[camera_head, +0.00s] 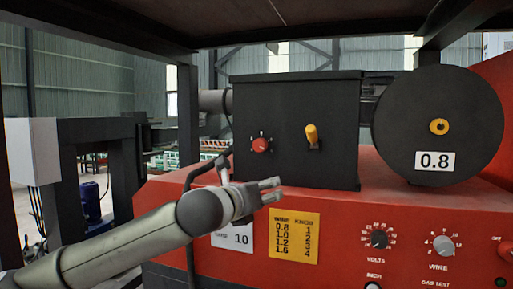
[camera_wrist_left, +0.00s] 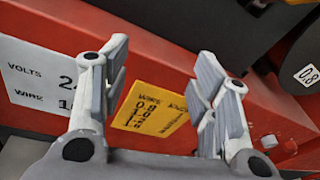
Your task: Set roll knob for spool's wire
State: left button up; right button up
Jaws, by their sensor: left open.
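A small red round knob (camera_head: 260,145) with marks around it sits on the front of the black box (camera_head: 300,100). A black round spool (camera_head: 438,110) at the right carries a white label reading 0.8 (camera_head: 434,161). A yellow table (camera_head: 294,238) on the red machine pairs wire 0.8, 1.0, 1.2, 1.6 with knobs 1 to 4. My left gripper (camera_head: 272,190) is in front of the box, below the red knob and apart from it. It is open and empty. In the left wrist view the fingers (camera_wrist_left: 162,62) are spread before the yellow table. My right gripper is not in view.
A yellow lever (camera_head: 312,134) stands right of the red knob. The red machine body (camera_head: 340,205) has a volts dial (camera_head: 379,239) and a wire dial (camera_head: 443,245). A dark cable runs left of the box. A dark frame passes overhead.

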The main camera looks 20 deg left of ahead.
pick_arm(q)
jog(key=m+t+y, duration=0.1)
jog(key=m+t, duration=0.1)
send_near(258, 146)
jog(key=s, duration=0.2)
jog(key=w+p, duration=0.1)
jog(key=w, duration=0.2)
jog(key=w+p, duration=0.2)
jog(key=w, duration=0.1)
jog(key=w+p, duration=0.1)
jog(key=w, duration=0.2)
jog(key=shift+w+d+r+p, duration=0.2)
jog(key=shift+d+r+p, duration=0.1)
jog(key=shift+d+r, duration=0.05)
jog(key=shift+w+f, duration=0.1)
jog(key=shift+w, duration=0.5)
jog(key=c, duration=1)
jog(key=shift+c, duration=0.2)
